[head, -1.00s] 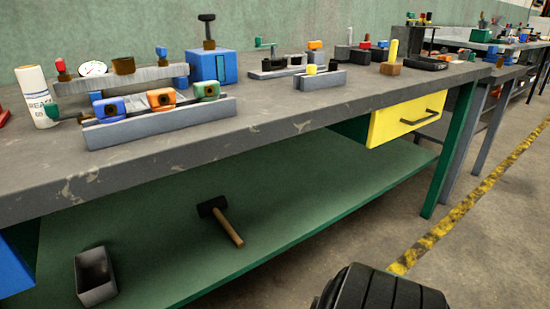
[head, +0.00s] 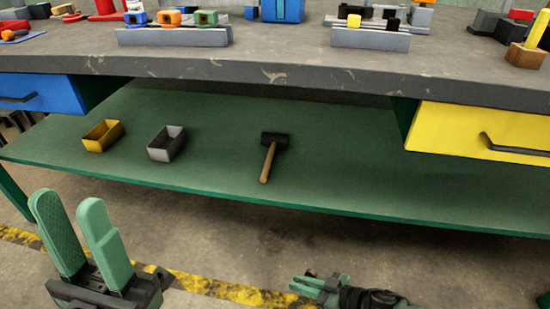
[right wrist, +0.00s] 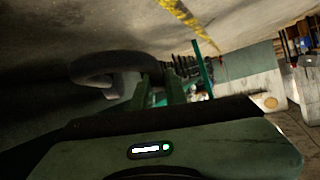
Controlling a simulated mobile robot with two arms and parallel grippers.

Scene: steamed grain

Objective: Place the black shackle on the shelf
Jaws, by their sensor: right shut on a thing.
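The black shackle (right wrist: 108,64) shows in the right wrist view as a dark curved piece at the fingertips of my right gripper (right wrist: 158,88), which is shut on it. In the head view my right gripper (head: 318,286) is low at the bottom, in front of the bench and short of the shelf edge. The shackle is too small to make out clearly there. The green shelf (head: 340,180) runs under the bench top. My left gripper (head: 68,205) is open and empty at the lower left, its green fingers pointing up.
A yellow bin (head: 103,136), a grey bin (head: 166,144) and a mallet (head: 274,142) are on the shelf. The shelf right of the mallet is clear. The bench top (head: 270,67), a blue drawer (head: 40,95) and a yellow drawer (head: 478,134) hang above it.

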